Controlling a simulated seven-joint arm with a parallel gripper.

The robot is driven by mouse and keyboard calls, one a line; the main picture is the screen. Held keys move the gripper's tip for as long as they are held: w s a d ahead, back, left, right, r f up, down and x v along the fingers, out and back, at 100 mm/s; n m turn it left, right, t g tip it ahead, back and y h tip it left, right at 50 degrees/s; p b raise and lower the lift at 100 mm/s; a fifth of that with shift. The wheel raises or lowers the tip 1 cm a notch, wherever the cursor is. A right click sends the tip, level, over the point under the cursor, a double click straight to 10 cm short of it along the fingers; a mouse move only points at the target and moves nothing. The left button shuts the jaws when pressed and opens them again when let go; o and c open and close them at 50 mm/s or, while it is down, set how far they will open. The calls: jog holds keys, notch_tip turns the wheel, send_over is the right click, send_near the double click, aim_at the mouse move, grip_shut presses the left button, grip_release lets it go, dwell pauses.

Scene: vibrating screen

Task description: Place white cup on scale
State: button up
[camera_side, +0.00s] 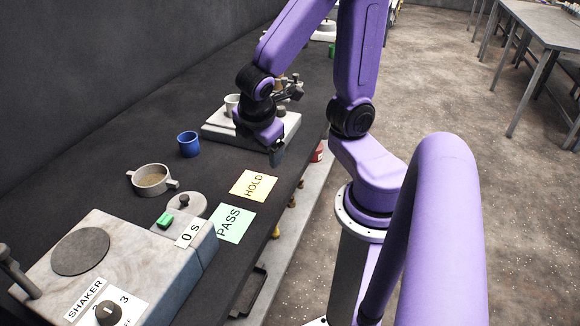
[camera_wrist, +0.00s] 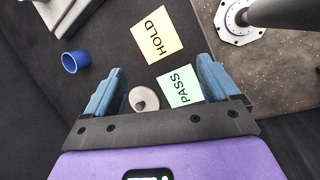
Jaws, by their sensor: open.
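The white cup (camera_side: 231,104) stands at the back left of the scale (camera_side: 222,134), a flat pale-topped box, and appears to rest on it. My arm hides part of the cup's right side and of the scale. My gripper (camera_side: 277,155) is in front of the scale's near right corner, apart from the cup. In the wrist view my gripper (camera_wrist: 160,84) has its blue fingers wide apart with nothing held between them. A corner of the scale (camera_wrist: 68,18) shows at the top left there; the white cup is out of that view.
A blue cup (camera_side: 188,144), a two-handled pan (camera_side: 152,180) and a knobbed lid (camera_side: 187,204) stand on the dark bench. HOLD (camera_side: 253,185) and PASS (camera_side: 231,222) cards lie near its edge. The shaker (camera_side: 130,262) fills the front left.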

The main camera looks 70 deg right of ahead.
jog(key=s+a+r+m+g+y, duration=0.1)
jog(key=s+a+r+g+y, duration=0.1)
jog(key=s+a+y, duration=0.2)
jog(key=s+a, duration=0.3)
jog(key=s, duration=0.2)
jog(key=shift+s+y, duration=0.3)
jog(key=shift+s, duration=0.05)
dwell(1.0)
